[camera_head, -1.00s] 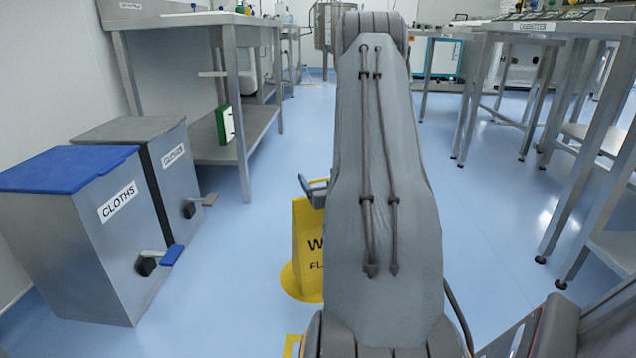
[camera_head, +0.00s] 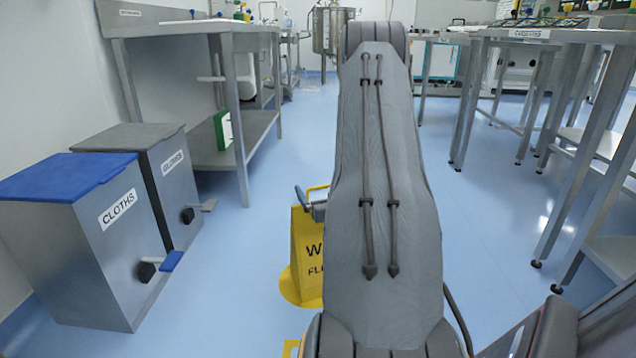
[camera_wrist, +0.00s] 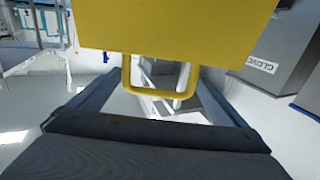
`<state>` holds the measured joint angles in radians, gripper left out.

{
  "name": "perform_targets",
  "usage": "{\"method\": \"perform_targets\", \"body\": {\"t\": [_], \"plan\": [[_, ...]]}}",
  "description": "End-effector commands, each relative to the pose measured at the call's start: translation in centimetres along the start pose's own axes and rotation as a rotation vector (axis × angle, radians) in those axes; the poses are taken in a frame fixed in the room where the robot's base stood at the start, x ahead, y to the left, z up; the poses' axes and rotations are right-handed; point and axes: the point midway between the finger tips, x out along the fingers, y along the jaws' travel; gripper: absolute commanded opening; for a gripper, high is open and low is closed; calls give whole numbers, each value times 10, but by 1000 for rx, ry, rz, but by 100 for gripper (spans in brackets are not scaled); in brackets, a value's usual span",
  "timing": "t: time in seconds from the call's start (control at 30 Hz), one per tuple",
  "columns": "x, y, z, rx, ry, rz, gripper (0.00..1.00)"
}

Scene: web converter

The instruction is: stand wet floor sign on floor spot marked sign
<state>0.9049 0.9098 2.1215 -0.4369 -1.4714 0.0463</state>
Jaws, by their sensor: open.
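The yellow wet floor sign (camera_head: 307,262) stands upright on the floor in the head view, its right part hidden behind my arm. Its loop handle (camera_head: 318,189) shows at the top. A round yellow patch (camera_head: 290,288) lies at its foot. My gripper (camera_head: 312,203) is at the handle, mostly hidden by my arm. In the wrist view my gripper (camera_wrist: 158,98) is open, with the handle (camera_wrist: 160,112) between its two fingers and the yellow panel (camera_wrist: 180,30) beyond. I cannot tell whether the fingers touch it.
A yellow floor marking (camera_head: 291,348) shows in part at the bottom edge; no lettering is readable. Bins, one labelled CLOTHS (camera_head: 85,240), stand at left near a steel table (camera_head: 195,29). Another steel table (camera_head: 570,34) stands at right. The blue aisle floor (camera_head: 490,230) is clear.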

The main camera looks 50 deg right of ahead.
Motion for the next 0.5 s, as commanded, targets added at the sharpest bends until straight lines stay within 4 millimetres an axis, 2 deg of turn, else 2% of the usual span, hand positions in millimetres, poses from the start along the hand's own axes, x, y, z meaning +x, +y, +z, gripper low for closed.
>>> {"method": "perform_targets", "body": {"t": [0.03,0.2,0.33,0.5], "plan": [[-14,2,-3,3,-4,2,97],[-49,1,-2,4,-5,3,97],[-69,1,-2,3,-3,3,97],[-84,1,-1,1,-1,2,97]]}}
